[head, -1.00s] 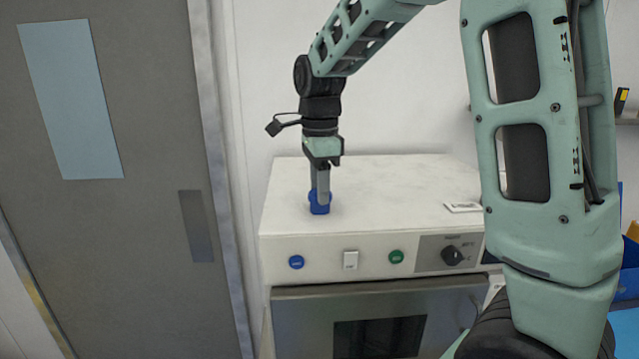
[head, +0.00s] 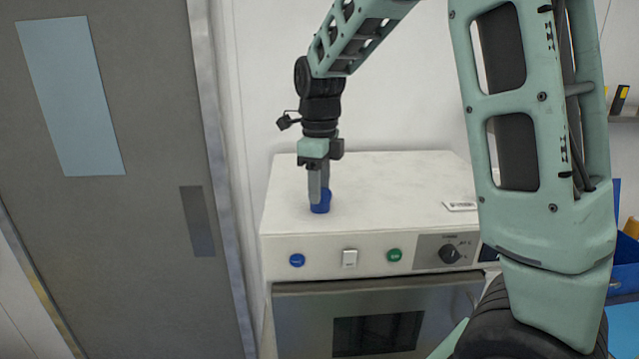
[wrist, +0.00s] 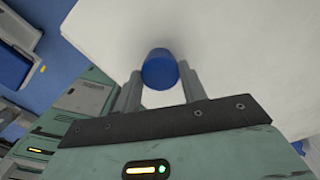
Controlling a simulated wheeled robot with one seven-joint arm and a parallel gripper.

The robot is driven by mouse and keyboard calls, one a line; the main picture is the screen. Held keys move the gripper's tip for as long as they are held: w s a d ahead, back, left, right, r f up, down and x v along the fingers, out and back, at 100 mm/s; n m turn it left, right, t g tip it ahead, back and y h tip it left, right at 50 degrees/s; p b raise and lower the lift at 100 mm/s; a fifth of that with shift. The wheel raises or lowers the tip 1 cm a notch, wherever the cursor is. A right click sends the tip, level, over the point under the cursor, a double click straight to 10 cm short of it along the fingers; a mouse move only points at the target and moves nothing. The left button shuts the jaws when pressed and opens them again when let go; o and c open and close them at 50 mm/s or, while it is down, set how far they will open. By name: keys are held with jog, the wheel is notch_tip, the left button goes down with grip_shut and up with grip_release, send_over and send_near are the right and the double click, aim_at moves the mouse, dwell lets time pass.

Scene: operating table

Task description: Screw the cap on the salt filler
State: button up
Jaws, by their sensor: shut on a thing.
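The blue cap (head: 322,203) is at the top surface of a white machine, near its front left edge. My gripper (head: 318,192) points straight down with its grey fingers on either side of the cap, shut on it. In the wrist view the cap (wrist: 159,72) is a round blue shape between the two fingers, over the white top. The salt filler opening is not visible; the cap and fingers cover that spot. I cannot tell whether the cap is seated or threaded.
The white machine (head: 400,190) has buttons, a black knob (head: 449,254) and a steel door with a dark window below. A small white label (head: 460,206) lies on its right side. The rest of its top is clear. A grey door (head: 120,220) stands at left.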

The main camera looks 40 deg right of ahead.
jog(key=o, duration=1)
jog(key=n, duration=0.7)
jog(key=n, duration=0.6)
jog(key=shift+s+n, duration=0.1)
jog(key=shift+n, duration=0.3)
jog(key=c, duration=1)
jog(key=shift+m, duration=1.7)
